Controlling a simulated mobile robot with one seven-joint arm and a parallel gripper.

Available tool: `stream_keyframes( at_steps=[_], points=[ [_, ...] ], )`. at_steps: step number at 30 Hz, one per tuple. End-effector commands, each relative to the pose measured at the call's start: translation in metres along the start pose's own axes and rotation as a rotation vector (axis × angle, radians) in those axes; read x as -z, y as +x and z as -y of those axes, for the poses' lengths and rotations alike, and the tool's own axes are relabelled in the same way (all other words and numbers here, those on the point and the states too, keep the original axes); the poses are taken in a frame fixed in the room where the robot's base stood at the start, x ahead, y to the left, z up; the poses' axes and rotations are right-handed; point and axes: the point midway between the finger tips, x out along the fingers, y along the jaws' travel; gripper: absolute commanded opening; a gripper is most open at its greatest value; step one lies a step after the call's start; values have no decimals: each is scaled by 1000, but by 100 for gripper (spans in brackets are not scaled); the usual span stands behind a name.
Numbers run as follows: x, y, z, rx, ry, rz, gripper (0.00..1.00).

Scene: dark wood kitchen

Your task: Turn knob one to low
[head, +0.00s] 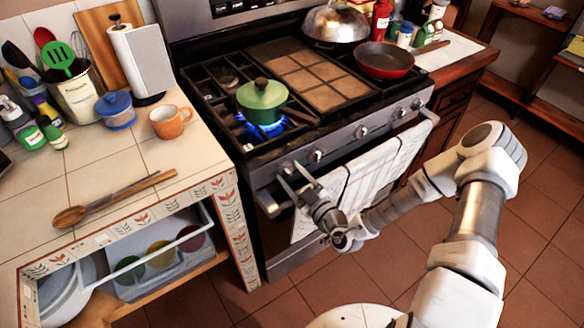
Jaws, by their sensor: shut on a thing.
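The stove's front panel (340,143) carries a row of metal knobs. My gripper (289,169) reaches the panel from the front, with its two fingers on either side of the leftmost knob (286,168). It is shut on that knob, and the fingers partly hide the knob and its pointer. I cannot read the knob's setting or any markings. The second knob (316,156) is just to the right, clear of the fingers. A blue flame (262,130) burns on the front left burner under a green lidded pot (262,100).
A striped towel (375,170) hangs on the oven handle close to my gripper. A tiled counter (130,150) with a wooden spoon (110,198) and orange mug (170,121) is at left. A red pan (384,59) sits at the stove's right. The floor in front is open.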

Motion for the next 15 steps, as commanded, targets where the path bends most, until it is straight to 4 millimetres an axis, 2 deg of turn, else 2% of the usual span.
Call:
stream_keyframes(
  at_steps=[1, 15],
  points=[
    [4, 0, -1, 1, -43, 1, 3],
    [3, 0, 0, 1, -491, -1, 3]
  ],
)
